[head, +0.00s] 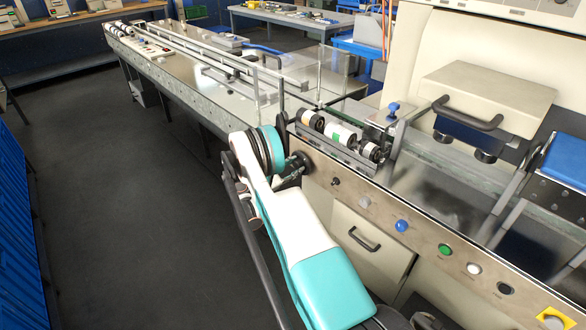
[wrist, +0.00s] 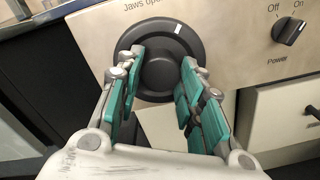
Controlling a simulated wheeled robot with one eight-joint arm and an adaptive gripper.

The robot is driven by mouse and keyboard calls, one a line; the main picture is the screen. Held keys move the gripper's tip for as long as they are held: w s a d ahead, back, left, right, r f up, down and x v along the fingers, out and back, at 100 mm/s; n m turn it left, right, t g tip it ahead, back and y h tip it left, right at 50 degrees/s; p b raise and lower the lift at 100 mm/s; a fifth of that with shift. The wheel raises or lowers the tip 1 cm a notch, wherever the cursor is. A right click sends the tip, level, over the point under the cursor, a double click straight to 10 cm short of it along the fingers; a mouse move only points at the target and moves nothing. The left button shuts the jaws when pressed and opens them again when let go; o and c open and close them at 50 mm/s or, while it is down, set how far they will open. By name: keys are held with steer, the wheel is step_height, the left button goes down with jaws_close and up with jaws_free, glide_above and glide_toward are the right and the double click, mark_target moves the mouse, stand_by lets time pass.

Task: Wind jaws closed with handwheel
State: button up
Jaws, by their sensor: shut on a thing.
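The handwheel is a dark round disc with a raised centre hub; in the wrist view its rim (wrist: 150,30) carries a white mark at the upper right. It is mounted on a steel front panel under lettering that begins "Jaws op", the rest cut off. My gripper (wrist: 162,80) has its teal-padded fingers on both sides of the hub, shut on it. In the head view my gripper (head: 291,170) is at the front panel, below the rollers, and the arm hides much of the handwheel. I cannot tell how far apart the jaws are.
A power knob (wrist: 289,31) sits right of the handwheel. A drawer (head: 368,245) and a row of buttons, including a blue one (head: 401,226) and a green one (head: 445,250), lie along the panel. Labelled rollers (head: 340,134) sit above. The floor (head: 110,200) at left is clear.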

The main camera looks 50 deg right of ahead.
steer(key=m, duration=1)
steer(key=shift+m+t, duration=0.3)
steer(key=shift+m, duration=0.1)
steer(key=m, duration=1)
steer(key=shift+m, duration=0.3)
steer(key=m, duration=0.6)
steer(key=shift+m, duration=0.3)
steer(key=o, duration=1.1)
